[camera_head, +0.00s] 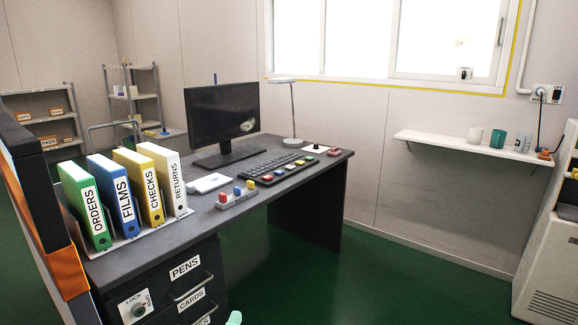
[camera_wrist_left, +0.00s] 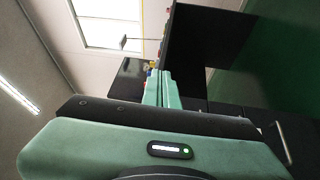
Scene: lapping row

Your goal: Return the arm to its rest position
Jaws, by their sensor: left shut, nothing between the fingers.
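My left gripper shows in the head view only as a small teal tip (camera_head: 235,318) at the bottom edge, in front of the desk's drawers. In the left wrist view its teal fingers (camera_wrist_left: 162,88) are together, with nothing between them. The dark desk (camera_head: 300,180) lies beyond them, turned on its side in that view. Most of my left arm is out of the head view. My right gripper shows in neither view.
Binders (camera_head: 85,205), a monitor (camera_head: 222,118), a keyboard (camera_head: 270,165) and a lamp (camera_head: 292,110) stand on the desk. Drawer handles (camera_head: 188,292) stick out near my gripper. A wall shelf (camera_head: 470,148) holds cups. Green floor (camera_head: 400,280) is clear at right.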

